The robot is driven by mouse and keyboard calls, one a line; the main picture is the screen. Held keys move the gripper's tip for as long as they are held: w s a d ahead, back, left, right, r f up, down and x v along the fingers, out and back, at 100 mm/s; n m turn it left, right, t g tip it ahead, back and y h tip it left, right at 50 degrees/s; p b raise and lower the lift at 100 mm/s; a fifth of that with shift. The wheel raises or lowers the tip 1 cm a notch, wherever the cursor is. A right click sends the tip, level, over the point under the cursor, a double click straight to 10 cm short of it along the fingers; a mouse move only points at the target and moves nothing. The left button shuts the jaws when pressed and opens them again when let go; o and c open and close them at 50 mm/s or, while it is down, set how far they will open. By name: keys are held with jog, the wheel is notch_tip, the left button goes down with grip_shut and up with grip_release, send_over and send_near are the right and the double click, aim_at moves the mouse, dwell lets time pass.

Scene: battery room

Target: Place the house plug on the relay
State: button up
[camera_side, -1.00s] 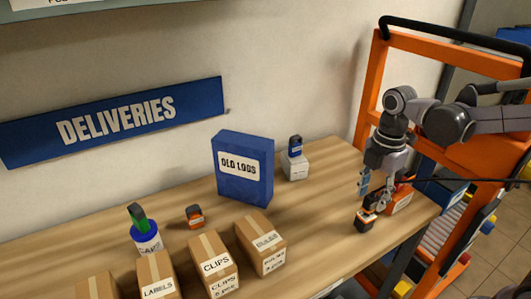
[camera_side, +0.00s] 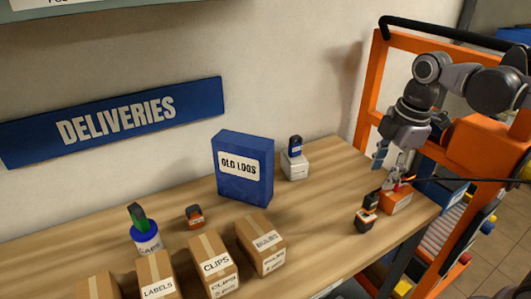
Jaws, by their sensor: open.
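A small black and orange piece (camera_side: 365,221) stands near the right end of the table, with a dark piece (camera_side: 371,200) at its upper edge. The two look stacked and touching, slightly leaning; they seem to be the relay and the house plug, but I cannot tell which is which for sure. My gripper (camera_side: 389,170) is above and a little right of them, fingers pointing down, open and empty. It is apart from both pieces.
An orange box (camera_side: 397,201) sits just right of the stack, partly behind my gripper. A blue OLD LOGS box (camera_side: 243,168), a white box (camera_side: 294,166), a small orange piece (camera_side: 195,216), a CAPS tub (camera_side: 146,239) and cartons (camera_side: 261,245) stand left. The table middle is clear.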

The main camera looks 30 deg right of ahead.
aim_at(376, 200)
jog(key=f+m+t, duration=0.1)
jog(key=m, duration=0.2)
jog(key=s+f+m+t, duration=0.1)
jog(key=m, duration=0.2)
jog(key=s+f+m+t, duration=0.1)
jog(key=m, duration=0.2)
jog(key=shift+s+f+t, duration=0.15)
jog(key=shift+f+t, duration=0.05)
jog(key=shift+t, duration=0.1)
jog(key=m, duration=0.1)
jog(key=f+m+t, duration=0.1)
jog(key=m, duration=0.1)
jog(key=m+t, duration=0.1)
jog(key=m, duration=0.1)
jog(key=shift+s+f, duration=0.35)
